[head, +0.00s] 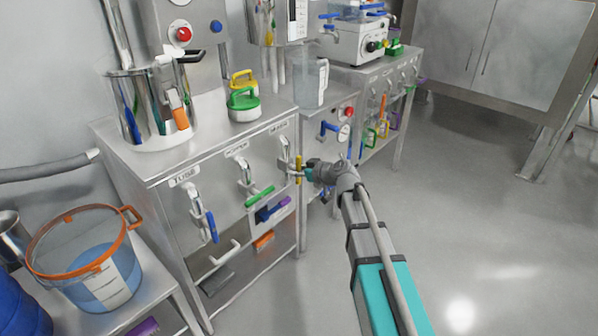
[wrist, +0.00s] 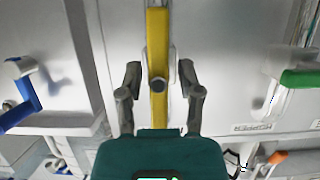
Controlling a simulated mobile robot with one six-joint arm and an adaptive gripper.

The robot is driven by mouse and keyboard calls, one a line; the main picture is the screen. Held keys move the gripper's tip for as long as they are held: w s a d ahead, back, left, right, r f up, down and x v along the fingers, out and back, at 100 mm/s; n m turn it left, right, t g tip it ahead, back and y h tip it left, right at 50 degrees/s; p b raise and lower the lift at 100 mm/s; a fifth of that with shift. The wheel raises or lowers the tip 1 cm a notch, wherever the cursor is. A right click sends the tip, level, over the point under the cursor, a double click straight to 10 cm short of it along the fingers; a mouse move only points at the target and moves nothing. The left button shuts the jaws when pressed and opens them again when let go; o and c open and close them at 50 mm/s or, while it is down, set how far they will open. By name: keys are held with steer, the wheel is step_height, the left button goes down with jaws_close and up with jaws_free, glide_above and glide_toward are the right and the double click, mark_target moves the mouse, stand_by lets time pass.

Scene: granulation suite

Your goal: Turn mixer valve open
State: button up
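A yellow valve handle (head: 298,169) sits on the right of the steel cabinet's front, below a label too small to read; I cannot confirm it is the mixer valve. In the wrist view the yellow handle (wrist: 157,50) runs upright, with a dark round pivot on it. My gripper (head: 306,171) is at this handle. In the wrist view my gripper (wrist: 160,92) is open, one finger on each side of the yellow handle, with visible gaps. The handle's lower end is hidden behind my gripper's body.
A green-handled valve (head: 260,196) and a blue-handled valve (head: 211,226) are on the same cabinet front, left of the yellow one. The green handle (wrist: 300,79) shows at right in the wrist view. An orange-rimmed bucket (head: 84,262) stands lower left. Floor at right is clear.

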steer(key=shift+w+m, duration=0.1)
steer(key=shift+m, duration=0.2)
stand_by(0.4)
